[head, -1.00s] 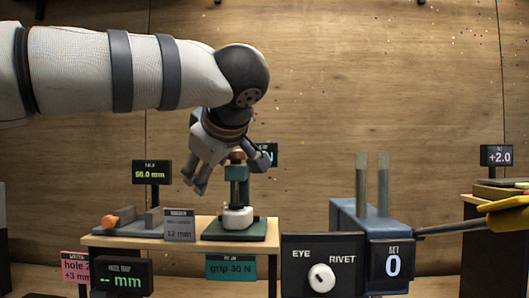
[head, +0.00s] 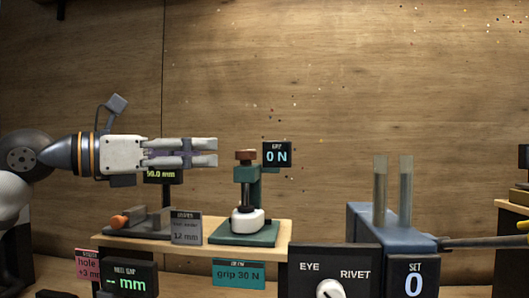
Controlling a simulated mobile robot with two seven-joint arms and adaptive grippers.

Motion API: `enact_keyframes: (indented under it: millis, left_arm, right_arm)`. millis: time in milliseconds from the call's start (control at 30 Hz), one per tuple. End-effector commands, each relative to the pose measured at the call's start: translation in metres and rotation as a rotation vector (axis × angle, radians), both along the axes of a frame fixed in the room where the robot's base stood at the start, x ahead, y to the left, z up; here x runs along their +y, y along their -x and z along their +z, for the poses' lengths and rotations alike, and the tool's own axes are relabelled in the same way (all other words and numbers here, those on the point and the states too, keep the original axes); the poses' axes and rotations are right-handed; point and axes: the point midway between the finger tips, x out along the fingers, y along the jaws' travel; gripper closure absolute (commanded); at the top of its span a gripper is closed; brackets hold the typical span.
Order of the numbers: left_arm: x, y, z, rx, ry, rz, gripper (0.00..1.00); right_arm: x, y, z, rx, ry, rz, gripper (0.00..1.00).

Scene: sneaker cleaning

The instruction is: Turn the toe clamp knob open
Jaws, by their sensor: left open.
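The toe clamp (head: 247,190) is a green press on a green base, standing on a wooden shelf. Its reddish-brown knob (head: 245,155) sits on top, and a white shoe-like piece (head: 247,220) is at its foot. A display (head: 277,154) beside the knob reads 0 N. My left gripper (head: 216,152) comes in from the left, level, with its fingers pointing right toward the knob. It is open and empty, and its tips appear short of the knob, with a gap between. My right gripper is not in view.
An orange-knobbed grey fixture (head: 140,222) and a 12 mm sign (head: 186,229) stand left on the shelf (head: 285,235). A blue machine (head: 365,222) with two upright posts and an EYE/RIVET dial panel (head: 333,268) stands at right. The space above the clamp is clear.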

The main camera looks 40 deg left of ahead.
Motion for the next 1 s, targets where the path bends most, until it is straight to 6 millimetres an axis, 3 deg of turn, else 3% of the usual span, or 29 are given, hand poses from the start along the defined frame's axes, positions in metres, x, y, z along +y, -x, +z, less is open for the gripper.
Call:
enact_keyframes:
  millis: [200, 400, 767, 967, 1000]
  left_arm:
    - [-0.019, -0.056, -0.003, 0.008, -0.006, -0.003, 0.47]
    - [-0.03, -0.09, -0.001, 0.006, -0.005, -0.001, 0.47]
    - [-0.033, -0.098, -0.001, 0.004, -0.004, 0.001, 0.47]
    - [-0.033, -0.098, -0.001, 0.003, -0.005, 0.001, 0.93]
    - [-0.033, -0.098, -0.001, 0.003, -0.005, 0.001, 0.95]
  right_arm:
    - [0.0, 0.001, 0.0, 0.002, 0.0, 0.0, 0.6]
    - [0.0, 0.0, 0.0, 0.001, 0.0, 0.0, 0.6]
    - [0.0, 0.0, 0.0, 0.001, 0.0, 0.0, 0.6]
    - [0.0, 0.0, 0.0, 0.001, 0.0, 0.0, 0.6]
    - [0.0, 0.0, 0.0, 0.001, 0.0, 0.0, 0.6]
